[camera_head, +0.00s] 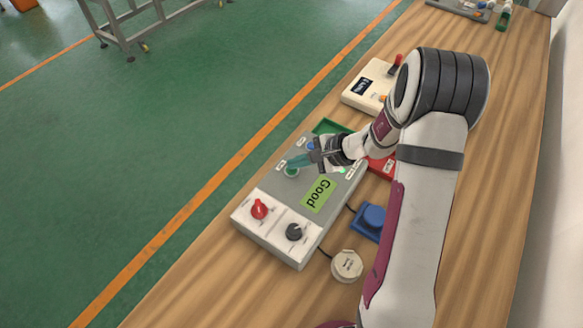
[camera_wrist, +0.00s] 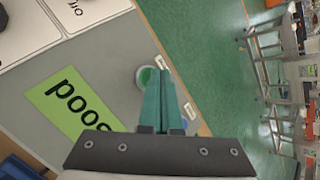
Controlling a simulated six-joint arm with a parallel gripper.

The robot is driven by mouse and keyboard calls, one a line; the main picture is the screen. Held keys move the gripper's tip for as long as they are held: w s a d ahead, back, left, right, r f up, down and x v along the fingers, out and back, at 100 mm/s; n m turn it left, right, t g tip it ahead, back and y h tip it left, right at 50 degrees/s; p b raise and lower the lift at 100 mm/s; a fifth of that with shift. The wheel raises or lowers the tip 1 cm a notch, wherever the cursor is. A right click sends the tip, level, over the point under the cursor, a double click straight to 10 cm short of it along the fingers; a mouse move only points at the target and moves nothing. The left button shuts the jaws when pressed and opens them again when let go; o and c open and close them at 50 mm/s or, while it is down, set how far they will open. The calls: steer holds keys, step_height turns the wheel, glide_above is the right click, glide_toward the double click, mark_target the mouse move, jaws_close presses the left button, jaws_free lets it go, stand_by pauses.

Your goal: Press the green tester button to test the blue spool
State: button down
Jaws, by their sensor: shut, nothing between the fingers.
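The grey tester (camera_head: 265,185) lies on the wooden bench with a green label reading "Good" (camera_head: 318,195). Its green button (camera_head: 291,171) is partly covered by my fingertips; it also shows in the wrist view (camera_wrist: 145,75), beside the fingertips. My gripper (camera_head: 294,163) is shut and empty, its teal fingers together at the button (camera_wrist: 162,78). I cannot tell whether they touch it. A blue object (camera_head: 371,219), which looks like the blue spool, sits beside the tester's right side, partly behind my arm. A small green light (camera_head: 342,170) shows on the tester.
A red knob (camera_head: 259,208) and a black knob (camera_head: 294,232) stand on the tester's near white panels. A round white disc (camera_head: 347,264) lies to its right. A green tray (camera_head: 328,127), a red tray (camera_head: 382,166) and a white device (camera_head: 365,85) are beyond. The near bench is clear.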

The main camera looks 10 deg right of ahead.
mark_target(297, 170)
steer(key=shift+r, duration=0.55)
steer(key=shift+r, duration=2.5)
